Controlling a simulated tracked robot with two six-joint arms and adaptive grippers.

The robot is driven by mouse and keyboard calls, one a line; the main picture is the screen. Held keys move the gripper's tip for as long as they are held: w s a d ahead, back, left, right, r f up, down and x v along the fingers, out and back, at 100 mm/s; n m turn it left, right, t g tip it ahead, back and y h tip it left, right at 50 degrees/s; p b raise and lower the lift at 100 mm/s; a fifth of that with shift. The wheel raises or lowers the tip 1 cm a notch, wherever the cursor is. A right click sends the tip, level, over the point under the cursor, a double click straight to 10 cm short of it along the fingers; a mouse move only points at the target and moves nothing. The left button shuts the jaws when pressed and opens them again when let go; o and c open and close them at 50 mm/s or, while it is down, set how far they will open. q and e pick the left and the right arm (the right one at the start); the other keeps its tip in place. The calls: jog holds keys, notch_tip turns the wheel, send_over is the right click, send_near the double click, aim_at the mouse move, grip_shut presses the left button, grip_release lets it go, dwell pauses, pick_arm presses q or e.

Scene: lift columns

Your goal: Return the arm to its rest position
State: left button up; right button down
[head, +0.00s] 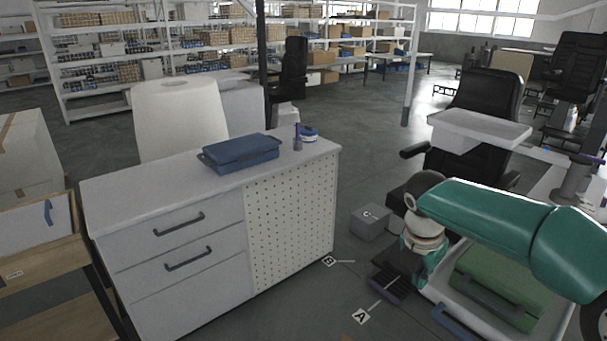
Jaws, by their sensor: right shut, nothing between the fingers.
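My right arm, green with a grey wrist, reaches in from the right edge of the head view. Its gripper (385,288) points down over the floor, to the right of the white cabinet (140,216). The gripper is dark, shut and empty, and it touches no object that I can make out. My left arm and left gripper are not in view.
A blue case (240,152) and a small blue-and-white roll (308,134) lie on the cabinet. A green case (497,287) is beneath my right forearm. A grey box (371,223) and black chair (487,98) stand behind the gripper. Open floor lies between cabinet and gripper.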

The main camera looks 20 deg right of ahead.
jog(key=s+a+f+n+g+y, duration=0.1)
jog(key=s+a+f+g, duration=0.15)
jog(key=f, duration=0.55)
jog(key=s+a+f+g, duration=0.1)
jog(key=s+a+f, duration=0.15)
jog(key=f, duration=0.45)
jog(key=s+a+f+m+g+y, duration=0.1)
jog(key=s+a+f+m+y, duration=0.5)
jog(key=s+a+f+m, duration=1.2)
jog(key=w+f+m+t, duration=0.3)
jog(key=w+m+t, duration=0.1)
jog(key=m, duration=0.3)
jog(key=shift+w+a+f+m, duration=0.15)
jog(key=shift+w+a+m, duration=0.3)
jog(key=shift+w, duration=0.3)
jog(key=shift+d, duration=0.1)
